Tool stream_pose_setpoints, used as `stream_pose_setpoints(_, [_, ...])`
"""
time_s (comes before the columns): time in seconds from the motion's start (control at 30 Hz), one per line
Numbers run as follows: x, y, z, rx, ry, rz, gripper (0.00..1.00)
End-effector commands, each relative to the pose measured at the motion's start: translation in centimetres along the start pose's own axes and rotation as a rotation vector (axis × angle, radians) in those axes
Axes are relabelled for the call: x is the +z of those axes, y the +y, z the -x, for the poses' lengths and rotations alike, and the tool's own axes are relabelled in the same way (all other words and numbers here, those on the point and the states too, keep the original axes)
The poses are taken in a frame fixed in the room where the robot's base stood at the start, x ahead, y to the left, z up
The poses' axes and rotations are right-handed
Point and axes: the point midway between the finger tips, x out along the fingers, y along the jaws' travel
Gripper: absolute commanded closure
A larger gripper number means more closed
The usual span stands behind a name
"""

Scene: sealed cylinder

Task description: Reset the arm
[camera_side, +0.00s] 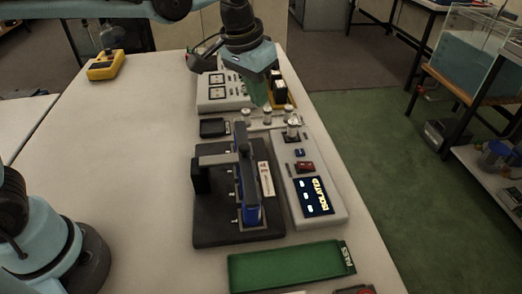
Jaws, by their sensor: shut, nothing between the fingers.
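My gripper (258,92) hangs from the arm at the top middle of the side view, over the far part of the white table (130,170). Its green fingers point down and are shut, with nothing between them. They are above and behind a row of small silver fittings. My arm's base shows at the lower left, and an arm link crosses the top left.
A black fixture (210,215) with a blue clamp stands mid-table beside a grey control panel (325,212) with a lit display. A green tray (285,266) lies in front. A white meter panel (215,92) and a yellow device (105,65) stand farther back. The table's left side is clear.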

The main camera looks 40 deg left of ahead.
Motion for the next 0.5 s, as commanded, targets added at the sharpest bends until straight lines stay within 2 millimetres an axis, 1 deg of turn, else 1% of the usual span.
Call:
stream_pose_setpoints(0.03, [1.1,-1.1,0.6,-0.003,0.026,0.014,1.00])
stream_pose_setpoints(0.23, [5.2,-4.5,2.0,-0.017,0.133,0.054,1.00])
stream_pose_setpoints(0.37, [8.1,-6.4,2.2,-0.033,0.203,0.080,1.00])
stream_pose_setpoints(0.5, [11.2,-8.1,1.8,-0.055,0.276,0.106,1.00])
